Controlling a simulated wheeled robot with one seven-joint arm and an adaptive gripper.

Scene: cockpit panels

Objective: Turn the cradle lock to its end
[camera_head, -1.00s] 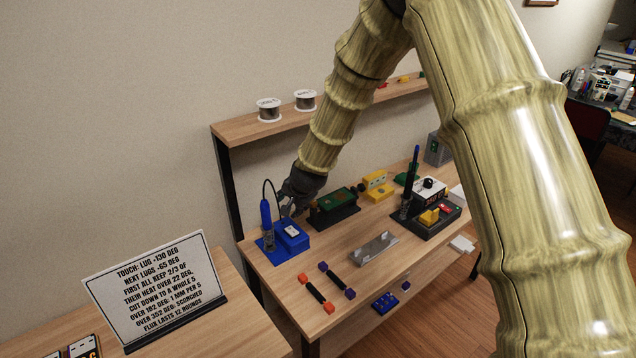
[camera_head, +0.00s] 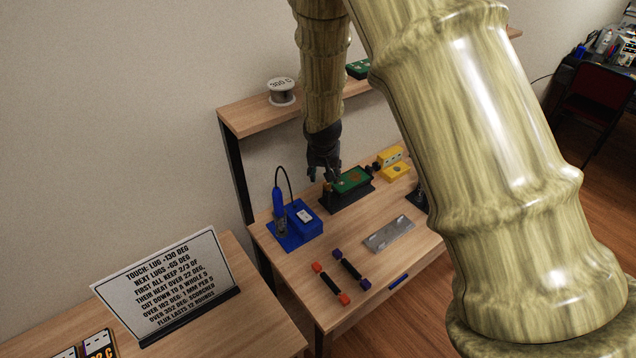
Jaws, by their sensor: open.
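The cradle (camera_head: 345,198) is a dark holder with a green circuit board (camera_head: 352,180) in it, on the workbench toward the back. A dark knob-like part (camera_head: 376,166) shows at its right end; I cannot tell whether it is the cradle lock. My gripper (camera_head: 332,178) points down at the left end of the cradle, close to the board's left edge. Its jaws are open and seem to hold nothing. They hide part of the cradle's left end, and I cannot tell whether they touch it.
A blue soldering station (camera_head: 303,222) with its iron (camera_head: 278,205) stands left of the cradle. A grey metal tray (camera_head: 389,235) and two dark bars with coloured ends (camera_head: 330,285) lie in front. A yellow block (camera_head: 396,170) sits to the right. A shelf (camera_head: 247,116) runs behind.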

